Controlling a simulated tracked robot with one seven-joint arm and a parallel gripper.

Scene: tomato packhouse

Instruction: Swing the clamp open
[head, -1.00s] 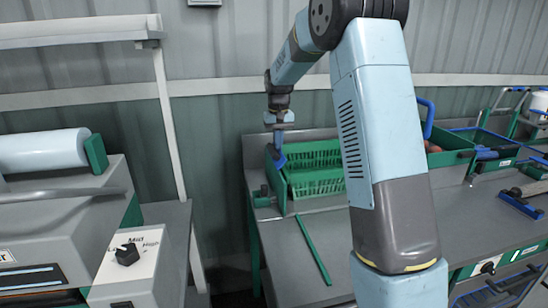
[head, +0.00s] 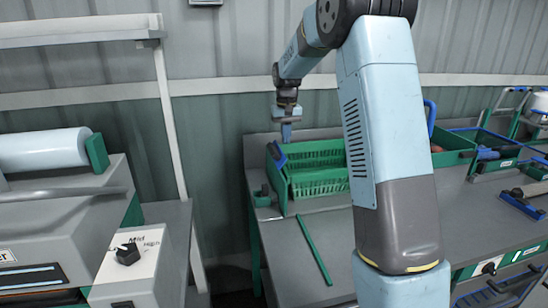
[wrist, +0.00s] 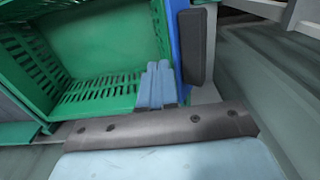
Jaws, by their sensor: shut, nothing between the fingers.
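The clamp shows in the head view as a blue lever (head: 277,155) at the left end of a green slatted crate (head: 318,185). It leans beside the crate's end wall. In the wrist view a blue bar (wrist: 176,38) with a dark grip (wrist: 198,45) stands right of the crate (wrist: 100,92); I take this for the same lever. My gripper (head: 286,139) is shut and empty, fingers pointing down, above the crate's left end and just right of the lever. In the wrist view its blue fingers (wrist: 157,84) are together, close to the bar; contact cannot be told.
The crate stands on a grey bench (head: 285,250) against the wall. A green strip (head: 314,249) lies in front of it. My arm hides part of the bench. A machine with a white roll (head: 45,150) stands at left. Tools (head: 520,203) lie at right.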

